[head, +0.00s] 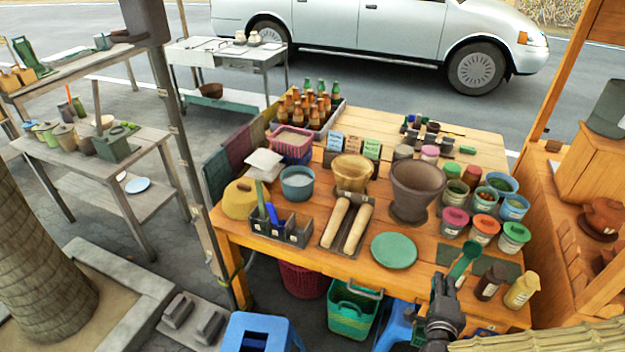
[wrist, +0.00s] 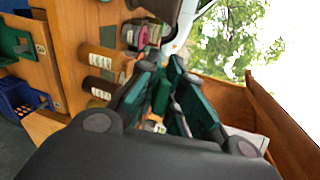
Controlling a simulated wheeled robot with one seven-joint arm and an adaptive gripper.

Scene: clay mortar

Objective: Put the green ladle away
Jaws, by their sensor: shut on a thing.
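The green ladle (head: 466,258) is in my gripper (head: 446,290), at the front right of the wooden table in the head view. Its round bowl points up and away from the gripper, above a dark green mat. The fingers are shut on its lower part, which they hide. In the wrist view my gripper (wrist: 165,105) shows with dark green parts between and along the fingers; I cannot tell ladle from finger there. A grey divided holder (head: 290,234) stands at the table's front left, with a green utensil and a blue one upright in its left part.
A green plate (head: 394,250), a tray with two rolling pins (head: 356,228) and a large brown mortar (head: 415,190) lie between gripper and holder. Several lidded tubs (head: 484,230) and two bottles (head: 522,288) crowd the right side. A wooden stall (head: 570,170) stands at right.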

